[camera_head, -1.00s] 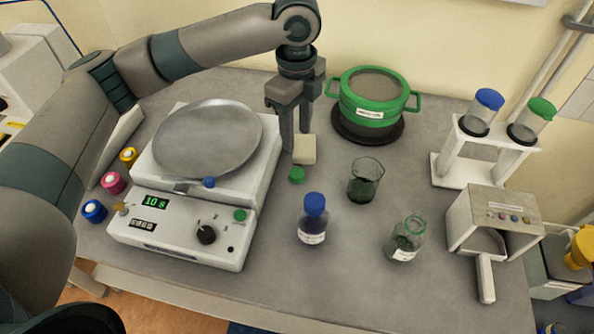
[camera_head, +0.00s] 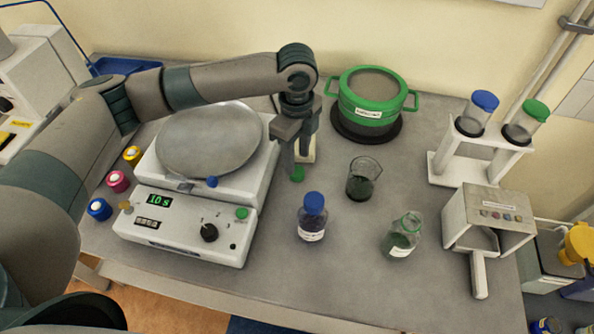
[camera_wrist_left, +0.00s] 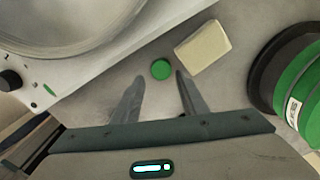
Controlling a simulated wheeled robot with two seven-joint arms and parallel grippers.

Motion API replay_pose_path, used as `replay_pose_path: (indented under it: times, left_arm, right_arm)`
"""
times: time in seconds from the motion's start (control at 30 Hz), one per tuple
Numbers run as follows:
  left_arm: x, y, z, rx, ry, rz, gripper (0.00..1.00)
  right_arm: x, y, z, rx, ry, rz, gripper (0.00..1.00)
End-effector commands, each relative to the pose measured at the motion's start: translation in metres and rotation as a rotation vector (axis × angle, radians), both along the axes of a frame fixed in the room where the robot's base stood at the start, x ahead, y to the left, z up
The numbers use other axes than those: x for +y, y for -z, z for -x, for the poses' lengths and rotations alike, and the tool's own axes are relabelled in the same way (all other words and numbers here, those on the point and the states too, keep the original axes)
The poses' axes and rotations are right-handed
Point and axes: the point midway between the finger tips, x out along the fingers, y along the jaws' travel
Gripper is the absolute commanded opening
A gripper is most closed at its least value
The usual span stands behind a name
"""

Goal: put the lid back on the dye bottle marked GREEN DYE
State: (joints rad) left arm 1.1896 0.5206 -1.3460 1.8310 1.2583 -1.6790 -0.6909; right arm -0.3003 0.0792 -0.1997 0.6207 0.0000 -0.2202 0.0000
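The green lid (camera_head: 297,174) lies on the table between the white machine and the glass beaker. It also shows in the left wrist view (camera_wrist_left: 160,69), just beyond and between the fingertips. My left gripper (camera_head: 293,172) points down over the lid, with its fingers apart in the left wrist view (camera_wrist_left: 158,82) and nothing held. The open bottle with green liquid (camera_head: 402,236) stands uncapped at the front right; its label is too small to read. A bottle with a blue lid (camera_head: 312,217) stands to its left. My right gripper is not in view.
A cream block (camera_wrist_left: 203,47) lies close beside the lid. The white machine (camera_head: 190,235) with a metal pan is left, the beaker (camera_head: 363,180) right, and the green pot (camera_head: 370,105) behind. A white rack (camera_head: 475,168) and box (camera_head: 490,215) stand at the right.

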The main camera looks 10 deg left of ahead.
Motion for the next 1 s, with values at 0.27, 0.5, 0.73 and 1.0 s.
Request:
replay_pose_path:
  times: [0.27, 0.5, 0.73, 1.0]
  left_arm:
    - [0.0, 0.027, -0.002, 0.004, -0.001, -0.003, 0.4]
    - [0.0, 0.048, -0.002, 0.001, 0.001, -0.001, 0.4]
    - [0.0, 0.049, -0.003, 0.0, 0.001, -0.001, 0.4]
    - [0.0, 0.049, -0.002, 0.0, 0.001, -0.001, 0.28]
  right_arm:
    - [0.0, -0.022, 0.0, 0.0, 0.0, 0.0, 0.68]
    - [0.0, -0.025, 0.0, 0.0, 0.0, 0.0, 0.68]
    - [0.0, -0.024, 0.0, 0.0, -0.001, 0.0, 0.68]
    - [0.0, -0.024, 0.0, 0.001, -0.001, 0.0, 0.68]
